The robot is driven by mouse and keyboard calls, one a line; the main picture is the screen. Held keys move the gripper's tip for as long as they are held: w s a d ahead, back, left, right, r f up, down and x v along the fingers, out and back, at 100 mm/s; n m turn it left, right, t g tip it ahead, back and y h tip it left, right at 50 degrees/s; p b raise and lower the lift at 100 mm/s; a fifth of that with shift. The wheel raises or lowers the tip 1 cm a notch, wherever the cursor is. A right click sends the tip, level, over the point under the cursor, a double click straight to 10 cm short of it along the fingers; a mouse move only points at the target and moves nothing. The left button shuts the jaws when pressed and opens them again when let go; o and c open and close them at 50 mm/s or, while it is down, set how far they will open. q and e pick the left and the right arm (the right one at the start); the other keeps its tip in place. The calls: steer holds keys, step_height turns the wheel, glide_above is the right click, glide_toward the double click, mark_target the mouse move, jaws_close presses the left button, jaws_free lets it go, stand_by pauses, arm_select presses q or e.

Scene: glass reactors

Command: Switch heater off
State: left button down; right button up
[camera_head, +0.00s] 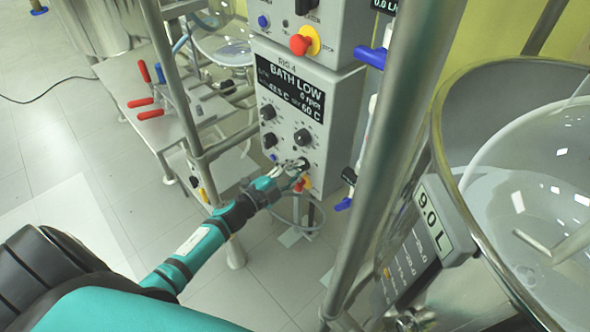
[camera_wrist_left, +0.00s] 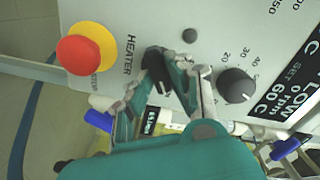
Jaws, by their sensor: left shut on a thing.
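The control box (camera_head: 335,95) labelled RIG 4 has a display (camera_head: 290,90) reading BATH LOW, 0 rpm and SET 60 C. My left gripper (camera_head: 299,168) is at the lower right of its front panel, shut on the black heater knob (camera_head: 305,163). In the left wrist view, the black heater knob (camera_wrist_left: 155,70) sits beside the word HEATER, between the fingertips of my left gripper (camera_wrist_left: 163,72). My right gripper is not in view.
A red-and-yellow stop button (camera_wrist_left: 85,50) is close to the heater knob. A dial (camera_wrist_left: 235,85) with numbers lies on the other side. A steel post (camera_head: 385,150) and a large glass vessel (camera_head: 540,190) marked 9.0 L stand to the right. Blue-handled valves (camera_head: 371,56) are beside the box.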

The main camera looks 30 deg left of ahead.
arm_select(q)
steer(key=shift+a+n+p, duration=0.2)
steer(key=shift+n+p, duration=2.35)
steer(key=shift+n, duration=3.45)
steer(key=c, duration=1.3)
jaws_free()
steer(key=shift+r, duration=0.1)
steer(key=shift+o, duration=0.2)
steer(key=v, duration=1.2)
steer(key=shift+w, duration=0.1)
